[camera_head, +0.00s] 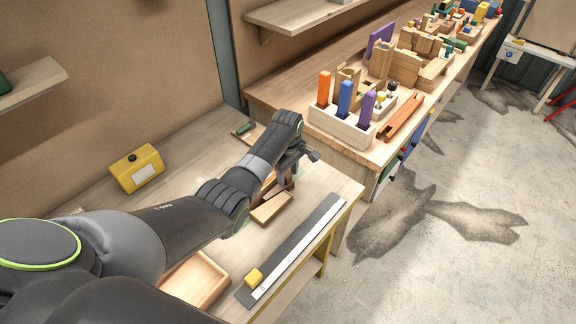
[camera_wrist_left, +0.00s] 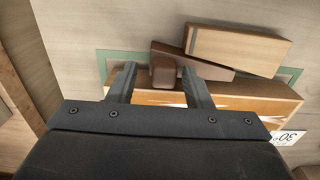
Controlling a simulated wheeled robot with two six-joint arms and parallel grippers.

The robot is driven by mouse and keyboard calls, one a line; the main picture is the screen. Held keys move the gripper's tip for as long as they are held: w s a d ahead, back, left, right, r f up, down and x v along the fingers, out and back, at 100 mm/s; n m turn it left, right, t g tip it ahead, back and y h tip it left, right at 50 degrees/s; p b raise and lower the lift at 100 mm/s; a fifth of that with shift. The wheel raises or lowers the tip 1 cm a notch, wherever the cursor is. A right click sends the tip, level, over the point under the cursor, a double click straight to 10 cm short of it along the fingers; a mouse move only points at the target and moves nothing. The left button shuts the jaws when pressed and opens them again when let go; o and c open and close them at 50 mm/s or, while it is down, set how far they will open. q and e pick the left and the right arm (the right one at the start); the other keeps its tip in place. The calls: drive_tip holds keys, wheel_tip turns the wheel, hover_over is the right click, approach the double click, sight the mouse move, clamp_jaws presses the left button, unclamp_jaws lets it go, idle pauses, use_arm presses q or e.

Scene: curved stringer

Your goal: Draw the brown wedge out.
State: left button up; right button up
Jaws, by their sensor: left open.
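The brown wedge (camera_wrist_left: 212,67) lies by the orange-brown wooden piece (camera_wrist_left: 235,95) in the left wrist view. Its thick, blocky end (camera_wrist_left: 163,73) is between the fingers of my left gripper (camera_wrist_left: 158,76). The fingers are open, one on each side of that end, and I cannot tell whether either touches it. A lighter wooden block (camera_wrist_left: 236,44) lies against the wedge's far side. In the head view my left gripper (camera_head: 286,178) is low over the bench and hides most of the wedge. My right gripper is not in view.
A green outline (camera_wrist_left: 290,74) marks the bench around the pieces. A long ruler-like strip (camera_head: 298,246) with a yellow block (camera_head: 254,277) lies at the front edge. A yellow box (camera_head: 137,168) and a wooden tray (camera_head: 196,282) stand left. A slotted holder (camera_head: 340,128) stands on the other bench.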

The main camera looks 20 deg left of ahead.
use_arm(q)
wheel_tip(320, 180, up, 17)
drive_tip(key=p, duration=0.2)
drive_tip(key=shift+r, duration=0.15)
idle(0.7)
